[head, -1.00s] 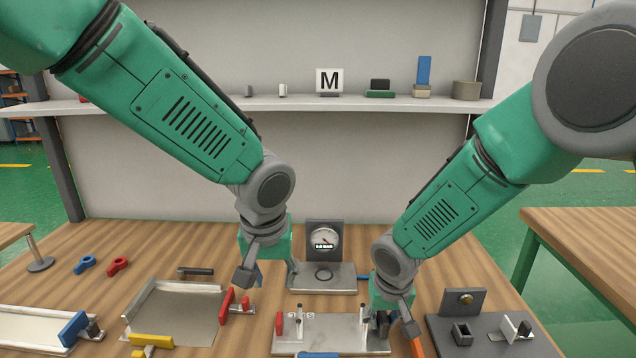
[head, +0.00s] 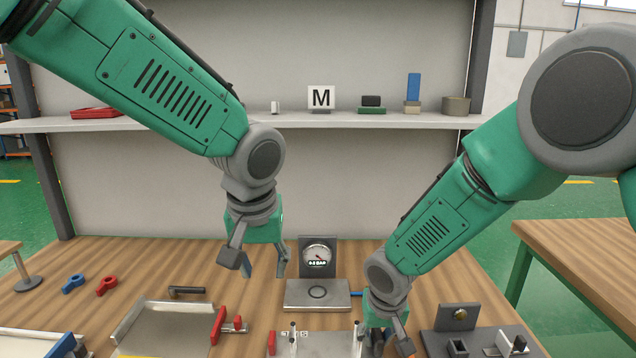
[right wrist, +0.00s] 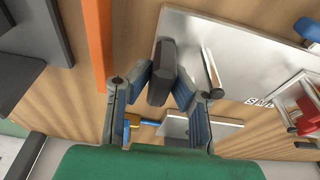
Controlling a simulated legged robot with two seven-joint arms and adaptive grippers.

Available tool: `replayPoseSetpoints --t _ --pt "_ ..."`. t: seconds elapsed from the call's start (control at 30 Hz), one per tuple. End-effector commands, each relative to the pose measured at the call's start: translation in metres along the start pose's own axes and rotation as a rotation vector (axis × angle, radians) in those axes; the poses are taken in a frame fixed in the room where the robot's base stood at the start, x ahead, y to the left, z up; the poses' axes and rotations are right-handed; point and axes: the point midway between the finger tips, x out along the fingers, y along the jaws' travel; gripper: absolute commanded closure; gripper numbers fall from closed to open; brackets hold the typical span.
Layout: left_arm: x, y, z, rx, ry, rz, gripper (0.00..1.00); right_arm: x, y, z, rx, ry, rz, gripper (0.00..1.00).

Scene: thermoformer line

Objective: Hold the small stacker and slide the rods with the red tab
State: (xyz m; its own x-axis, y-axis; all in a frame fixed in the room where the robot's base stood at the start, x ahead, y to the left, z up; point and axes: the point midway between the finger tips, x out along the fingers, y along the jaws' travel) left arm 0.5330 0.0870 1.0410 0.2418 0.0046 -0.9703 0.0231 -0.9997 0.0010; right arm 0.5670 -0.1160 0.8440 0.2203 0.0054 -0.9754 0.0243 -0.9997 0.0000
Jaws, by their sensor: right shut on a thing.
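A silver metal plate (head: 318,349) with small letter marks, which looks like the small stacker, lies at the bottom of the head view. Upright rods (head: 292,336) stand on it, and a red tab (head: 271,343) is at its left end. My right gripper (head: 385,340) is shut on a dark grey block (right wrist: 161,72) at the plate's right end. The right wrist view shows the block between the fingers, with the plate (right wrist: 235,50) and a rod (right wrist: 212,70) beside it. My left gripper (head: 258,262) is open and empty above the table, left of the gauge. The plate's near edge is cut off.
A gauge stand (head: 318,292) is behind the plate. A metal tray (head: 165,330) with a red-handled clamp (head: 219,325) is to the left. A dark fixture (head: 437,344) is close on the right. An orange bar (right wrist: 97,40) lies beside the right gripper.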

Motion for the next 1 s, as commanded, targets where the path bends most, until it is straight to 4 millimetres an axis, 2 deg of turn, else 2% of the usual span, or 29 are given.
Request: replayPoseSetpoints --t 0.03,0.1,0.4,0.53,1.0 --pt "0.0 0.0 0.0 0.0 0.0 0.0 0.65 0.0 0.0 -0.001 0.0 0.001 0.0 0.8" --pt "0.0 0.0 0.0 0.0 0.0 0.0 0.65 0.0 0.0 -0.001 0.0 0.001 0.0 0.59" --pt "0.0 0.0 0.0 -0.001 0.0 0.0 0.65 -0.001 0.0 0.0 0.0 0.001 0.0 0.59" --pt "0.0 0.0 0.0 -0.001 0.0 0.0 0.65 -0.01 0.0 -0.001 0.001 0.003 0.0 0.59" --pt "0.001 0.0 0.0 -0.001 -0.001 0.0 0.65 -0.1 0.0 -0.002 0.0 0.003 -0.001 0.59"
